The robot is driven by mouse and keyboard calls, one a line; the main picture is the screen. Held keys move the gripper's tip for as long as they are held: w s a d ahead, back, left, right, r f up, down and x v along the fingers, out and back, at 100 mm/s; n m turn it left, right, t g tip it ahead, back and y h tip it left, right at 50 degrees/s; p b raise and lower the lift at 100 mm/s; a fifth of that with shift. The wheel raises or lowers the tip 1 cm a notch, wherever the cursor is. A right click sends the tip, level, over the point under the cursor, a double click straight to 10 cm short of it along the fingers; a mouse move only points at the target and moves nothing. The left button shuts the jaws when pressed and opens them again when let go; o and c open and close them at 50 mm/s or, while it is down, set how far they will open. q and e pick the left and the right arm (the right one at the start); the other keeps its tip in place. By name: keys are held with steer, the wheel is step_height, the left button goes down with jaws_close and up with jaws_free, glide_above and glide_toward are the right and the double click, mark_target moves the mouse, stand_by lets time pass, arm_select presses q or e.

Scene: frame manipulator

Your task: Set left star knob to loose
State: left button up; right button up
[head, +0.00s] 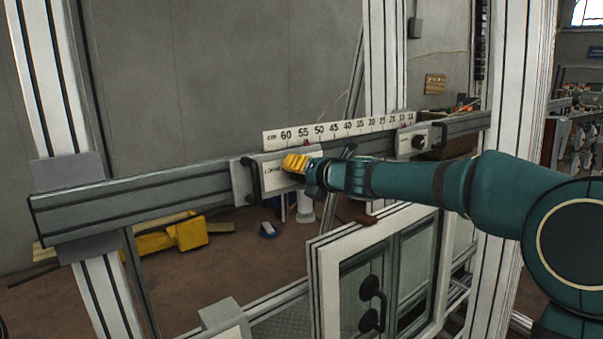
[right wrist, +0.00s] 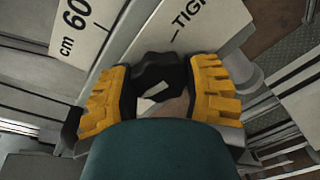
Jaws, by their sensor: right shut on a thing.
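The left star knob (right wrist: 158,70) is black and sits between the two yellow fingers of my right gripper (right wrist: 161,84) in the right wrist view. The fingers are shut on it from both sides. In the head view my right gripper (head: 297,163) covers the knob, on the front of the left carriage plate (head: 270,179). Part of a dark printed label shows on this plate beside the fingers. In the right wrist view the plate bears a partly cut-off word beginning "TIG". The knob's exact angle is hard to tell. My left gripper is not in view.
The carriage rides on a long grey rail (head: 140,202) below a centimetre scale (head: 338,129). A second plate with a black knob (head: 418,142) is farther right. A white-framed cabinet (head: 327,283) with dark handles stands below my right arm. Upright white posts flank the rail.

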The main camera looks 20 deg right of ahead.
steer(key=shift+a+r, duration=0.1)
steer(key=shift+r, duration=0.15)
steer(key=o, duration=1.2)
steer(key=shift+c, duration=0.2)
steer(key=shift+o, duration=0.3)
steer(key=shift+f, duration=0.1)
steer(key=v, duration=1.2)
steer(key=shift+f, duration=0.15)
